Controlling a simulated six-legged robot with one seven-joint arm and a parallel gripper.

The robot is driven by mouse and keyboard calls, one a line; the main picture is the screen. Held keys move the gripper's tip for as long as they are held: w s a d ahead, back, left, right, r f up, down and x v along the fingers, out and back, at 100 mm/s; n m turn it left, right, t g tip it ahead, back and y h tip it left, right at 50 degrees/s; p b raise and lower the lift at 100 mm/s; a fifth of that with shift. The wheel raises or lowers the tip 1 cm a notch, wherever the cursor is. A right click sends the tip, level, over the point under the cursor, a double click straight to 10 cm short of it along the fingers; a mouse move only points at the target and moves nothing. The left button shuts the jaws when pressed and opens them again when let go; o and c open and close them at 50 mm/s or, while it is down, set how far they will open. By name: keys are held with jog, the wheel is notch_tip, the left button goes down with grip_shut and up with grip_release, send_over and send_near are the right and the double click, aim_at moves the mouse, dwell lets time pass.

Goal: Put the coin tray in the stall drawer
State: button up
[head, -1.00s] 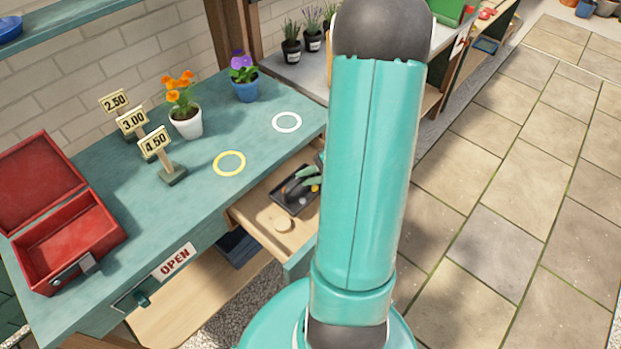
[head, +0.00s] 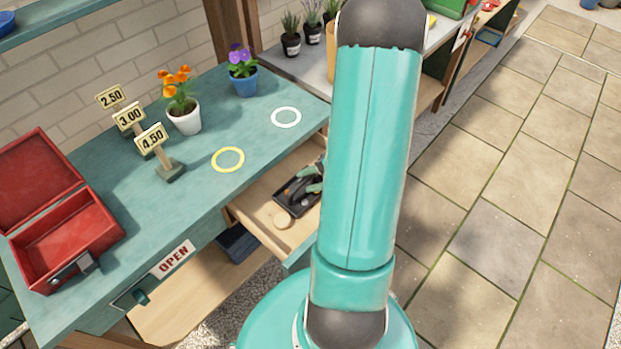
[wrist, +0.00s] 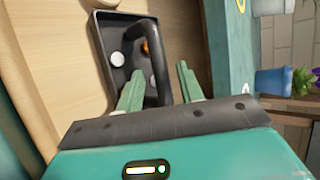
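The coin tray (head: 283,203) is a small black tray with an arched handle. It lies inside the open wooden stall drawer (head: 262,212), toward the back right of the part that shows. In the wrist view the tray (wrist: 103,55) holds a few round coins, pale and orange. My gripper (wrist: 159,88) is open, with its two green fingers apart and the dark handle between them. I see gaps beside the handle, so the fingers do not look closed on it. In the head view my arm hides part of the drawer and the tray's right side.
A round wooden disc (head: 282,219) lies in the drawer in front of the tray. On the green counter (head: 120,225) stand a red cash box (head: 70,245), price signs (head: 152,138) and two potted flowers (head: 184,122). Paving lies open to the right.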

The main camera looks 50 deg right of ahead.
jog(key=shift+r, duration=0.1)
jog(key=shift+s+d+r, duration=0.15)
jog(key=shift+r, duration=0.1)
jog(key=v, duration=1.1)
jog(key=w+a+r+n+g, duration=0.3)
jog(key=a+r+n, duration=0.15)
jog(key=a, duration=0.35)
jog(key=w+a+r+n+g, duration=0.35)
jog(key=a+r, duration=0.25)
jog(key=a, duration=0.2)
jog(key=s+a+r+n+t+h, duration=0.2)
jog(key=a+r+n+h, duration=0.3)
jog(key=a+r, duration=0.6)
jog(key=shift+a+r+n+t+h, duration=0.3)
jog(key=shift+a+n+t, duration=0.15)
jog(key=shift+a+n, duration=0.7)
jog(key=shift+s, duration=0.15)
